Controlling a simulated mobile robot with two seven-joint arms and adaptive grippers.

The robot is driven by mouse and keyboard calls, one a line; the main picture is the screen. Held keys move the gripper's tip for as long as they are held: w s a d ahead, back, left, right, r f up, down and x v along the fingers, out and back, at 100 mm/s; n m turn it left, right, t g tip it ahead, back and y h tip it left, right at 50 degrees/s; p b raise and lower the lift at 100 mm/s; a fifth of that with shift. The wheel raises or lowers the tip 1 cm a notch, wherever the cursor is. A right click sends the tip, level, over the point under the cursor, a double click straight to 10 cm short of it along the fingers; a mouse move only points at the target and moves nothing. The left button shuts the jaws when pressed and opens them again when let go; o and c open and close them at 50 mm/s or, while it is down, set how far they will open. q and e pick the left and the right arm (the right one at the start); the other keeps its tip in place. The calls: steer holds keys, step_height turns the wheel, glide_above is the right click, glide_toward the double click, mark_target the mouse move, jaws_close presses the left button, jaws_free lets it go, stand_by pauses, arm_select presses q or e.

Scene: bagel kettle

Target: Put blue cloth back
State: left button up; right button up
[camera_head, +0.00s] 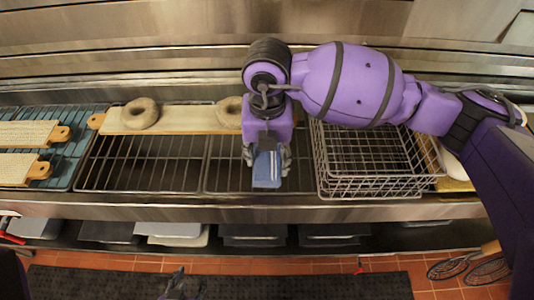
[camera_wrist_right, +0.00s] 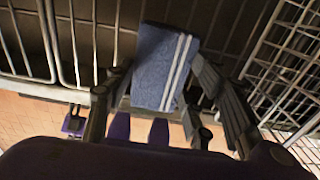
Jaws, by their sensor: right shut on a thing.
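The blue cloth (camera_head: 266,170) has white stripes along one side and looks folded. It also shows in the right wrist view (camera_wrist_right: 160,65), between the fingers. My right gripper (camera_head: 267,160) is shut on it and points down over the wire racks, just left of the wire basket. Whether the cloth touches the rack beneath cannot be told. My left gripper (camera_head: 178,285) shows only as a small dark shape low in the head view, over the floor mat. Its fingers are too unclear to tell open from shut.
The wire basket (camera_head: 370,189) stands right of the cloth. A long board (camera_head: 185,119) with two bagels lies at the back of the racks. Two boards (camera_head: 25,134) lie on a blue tray at left. The wire rack (camera_head: 140,165) has free room. Trays sit on a lower shelf.

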mark_target(267, 161)
steer(key=shift+f, duration=0.1)
steer(key=o, duration=1.2)
step_height(267, 161, up, 12)
steer(key=shift+r, duration=0.15)
